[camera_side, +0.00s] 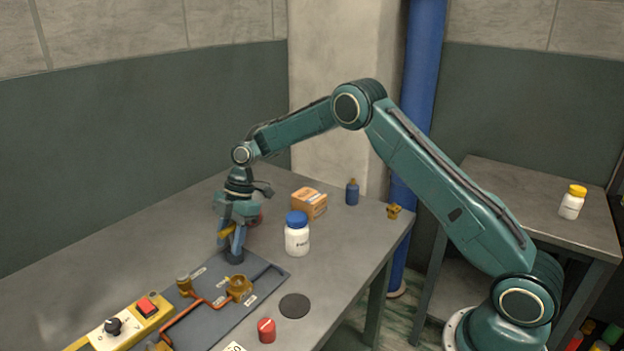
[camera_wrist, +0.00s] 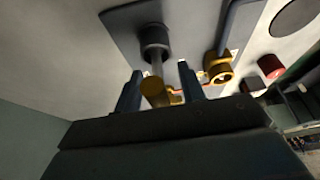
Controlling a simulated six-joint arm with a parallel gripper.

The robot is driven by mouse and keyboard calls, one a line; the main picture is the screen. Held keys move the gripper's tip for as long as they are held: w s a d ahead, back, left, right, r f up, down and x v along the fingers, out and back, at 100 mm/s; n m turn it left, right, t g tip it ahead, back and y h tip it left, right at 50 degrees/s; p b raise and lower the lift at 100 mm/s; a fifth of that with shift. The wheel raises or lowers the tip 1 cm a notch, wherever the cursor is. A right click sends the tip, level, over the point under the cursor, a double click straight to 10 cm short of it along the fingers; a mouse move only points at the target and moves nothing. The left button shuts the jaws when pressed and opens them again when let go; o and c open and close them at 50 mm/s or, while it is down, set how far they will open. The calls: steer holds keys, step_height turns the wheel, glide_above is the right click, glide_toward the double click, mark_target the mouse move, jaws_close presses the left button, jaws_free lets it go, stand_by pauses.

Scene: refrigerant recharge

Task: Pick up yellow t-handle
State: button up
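The yellow t-handle (camera_side: 227,231) shows between my gripper's fingers, above a dark round socket (camera_side: 235,257) on the grey panel. In the wrist view its yellow end (camera_wrist: 153,91) lies between the two blue fingers, nearer the left one, with a gap to the right one. A grey shaft runs from it toward the dark socket (camera_wrist: 154,37). My gripper (camera_side: 232,243) points down around the handle; it also shows in the wrist view (camera_wrist: 160,80), its fingers apart. Part of the handle is hidden by the fingers in the side view.
The grey panel (camera_side: 208,280) carries copper pipes and a brass fitting (camera_side: 239,288). A white jar with a blue lid (camera_side: 297,236) stands close right of my gripper, a cardboard box (camera_side: 309,203) behind it. A red cap (camera_side: 266,330) and a dark disc (camera_side: 294,306) lie in front.

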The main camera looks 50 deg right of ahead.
stand_by(0.3)
jaws_close()
steer(key=shift+r, duration=0.1)
steer(key=shift+r, duration=4.95)
